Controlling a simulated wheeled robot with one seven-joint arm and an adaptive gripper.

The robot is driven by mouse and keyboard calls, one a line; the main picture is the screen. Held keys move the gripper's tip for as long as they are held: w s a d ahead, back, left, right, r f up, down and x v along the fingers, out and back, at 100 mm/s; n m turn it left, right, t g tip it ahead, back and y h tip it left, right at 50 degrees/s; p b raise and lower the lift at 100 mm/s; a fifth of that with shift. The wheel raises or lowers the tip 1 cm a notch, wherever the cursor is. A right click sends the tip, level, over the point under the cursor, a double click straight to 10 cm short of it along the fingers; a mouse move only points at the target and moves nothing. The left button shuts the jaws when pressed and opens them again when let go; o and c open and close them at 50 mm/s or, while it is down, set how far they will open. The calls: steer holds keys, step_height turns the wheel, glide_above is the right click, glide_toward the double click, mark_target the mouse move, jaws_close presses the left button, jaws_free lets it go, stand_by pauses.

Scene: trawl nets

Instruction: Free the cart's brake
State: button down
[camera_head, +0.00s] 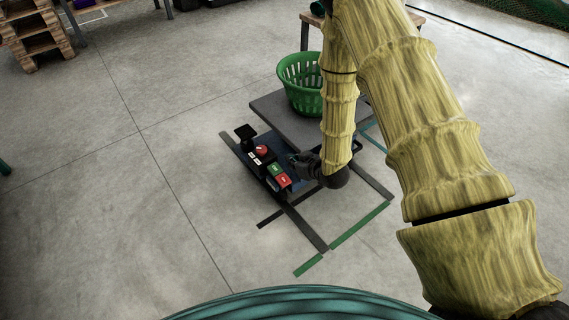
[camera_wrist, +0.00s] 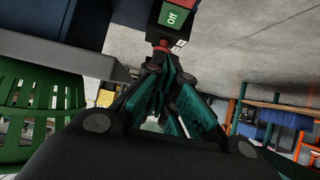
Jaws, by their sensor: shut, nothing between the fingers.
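The cart (camera_head: 285,117) stands on the floor with a grey deck and a dark blue control end. On that end sit a green-and-red pedal or switch (camera_head: 278,172), a red round knob (camera_head: 261,150) and small white-marked buttons. My gripper (camera_head: 302,160) is shut and empty beside the control end, close to the green-and-red part. In the wrist view the shut fingertips (camera_wrist: 164,56) point at a green block marked "Off" (camera_wrist: 172,16), with a red face below it. Whether the fingertips touch it I cannot tell. The wrist hides part of the control end.
A green basket (camera_head: 300,84) stands on the cart's deck and also shows in the wrist view (camera_wrist: 35,105). Dark and green tape strips (camera_head: 360,226) mark the floor around the cart. Wooden pallets (camera_head: 36,32) stand far left. The floor left of the cart is clear.

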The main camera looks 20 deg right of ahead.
steer(key=b, duration=0.4)
glide_above(279, 170)
steer(key=s, duration=0.1)
step_height(279, 170, down, 6)
steer(key=shift+r, duration=0.25)
steer(key=shift+w+a+f+b, duration=0.1)
steer(key=shift+w+f+b, duration=0.05)
steer(key=shift+f+b, duration=0.3)
steer(key=shift+w+f+b, duration=0.15)
steer(key=shift+f+b, duration=0.05)
steer(key=shift+f, duration=0.35)
steer(key=shift+w+f+b, duration=0.25)
steer(key=shift+f+b, duration=0.2)
steer(key=shift+f, duration=0.4)
steer(key=shift+r+p, duration=0.2)
steer(key=shift+p, duration=0.3)
